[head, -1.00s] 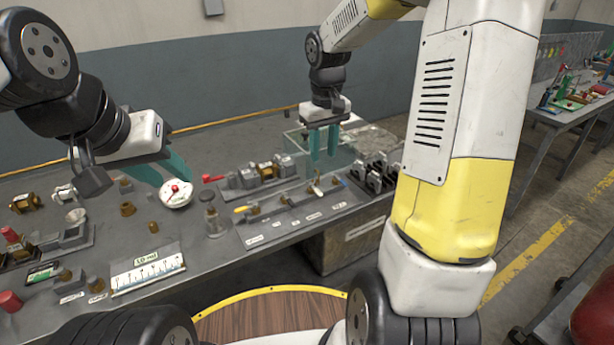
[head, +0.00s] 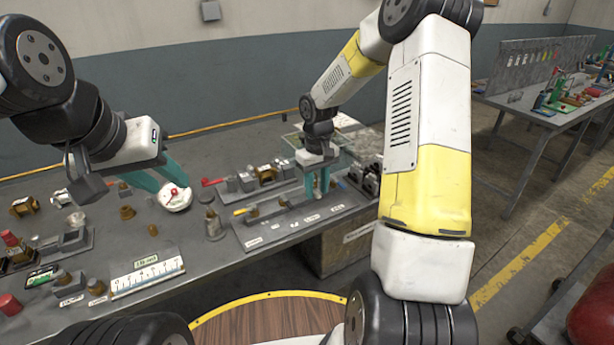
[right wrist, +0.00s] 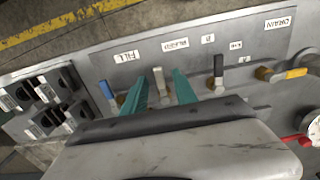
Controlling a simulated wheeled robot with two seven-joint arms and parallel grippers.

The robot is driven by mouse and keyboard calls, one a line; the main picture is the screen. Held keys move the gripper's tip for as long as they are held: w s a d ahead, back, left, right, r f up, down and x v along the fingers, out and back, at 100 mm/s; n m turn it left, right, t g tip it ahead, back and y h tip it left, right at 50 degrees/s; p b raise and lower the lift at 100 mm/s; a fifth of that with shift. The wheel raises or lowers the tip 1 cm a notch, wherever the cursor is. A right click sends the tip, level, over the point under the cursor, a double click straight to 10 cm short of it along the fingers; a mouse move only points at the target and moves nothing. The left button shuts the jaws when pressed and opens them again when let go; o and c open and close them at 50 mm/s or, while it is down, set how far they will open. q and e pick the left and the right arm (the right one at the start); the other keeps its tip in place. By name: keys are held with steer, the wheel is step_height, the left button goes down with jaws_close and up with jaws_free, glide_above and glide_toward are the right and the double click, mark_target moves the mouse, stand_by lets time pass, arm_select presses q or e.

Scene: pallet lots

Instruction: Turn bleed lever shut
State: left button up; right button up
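The bleed lever (right wrist: 160,82) has a pale handle and sits below the BLEED label (right wrist: 176,45) on the grey valve panel (right wrist: 260,48). My right gripper (right wrist: 159,88) has one teal finger on each side of the lever, with gaps showing on both sides. In the head view the right gripper (head: 318,181) is down at the panel's right part, and its fingers mostly hide the lever. My left gripper (head: 165,182) is over the bench at left. A white round dial with a red centre (head: 175,198) is at its fingertips; whether it is gripped is unclear.
A blue-handled lever (right wrist: 107,90) by the FILL label and a dark lever (right wrist: 218,72) flank the bleed lever. A yellow drain handle (right wrist: 296,73) is farther right. Black blocks (right wrist: 45,95) stand off the panel's left end.

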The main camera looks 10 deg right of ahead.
jaws_close()
steer(key=shift+a, duration=0.1)
stand_by(0.3)
steer(key=m, duration=0.2)
steer(key=a+m, duration=0.1)
steer(key=shift+s+a+m, duration=0.1)
steer(key=shift+m, duration=0.3)
steer(key=m, duration=0.1)
steer(key=a+m, duration=0.1)
steer(key=m, duration=0.2)
steer(key=shift+w+a+m, duration=0.2)
steer(key=shift+a+m, duration=0.1)
steer(key=m, duration=0.2)
steer(key=w+a+m, duration=0.1)
steer(key=m, duration=0.1)
steer(key=shift+a, duration=0.1)
steer(key=shift+w+a+m, duration=0.15)
steer(key=shift+w+m, duration=0.05)
steer(key=shift+m, duration=0.75)
steer(key=shift+w+a+m, duration=0.15)
steer(key=shift+w+m, duration=0.1)
steer(key=shift+m, duration=0.65)
steer(key=shift+w+a+m, duration=0.15)
steer(key=shift+w+m, duration=0.05)
steer(key=shift+m, duration=0.75)
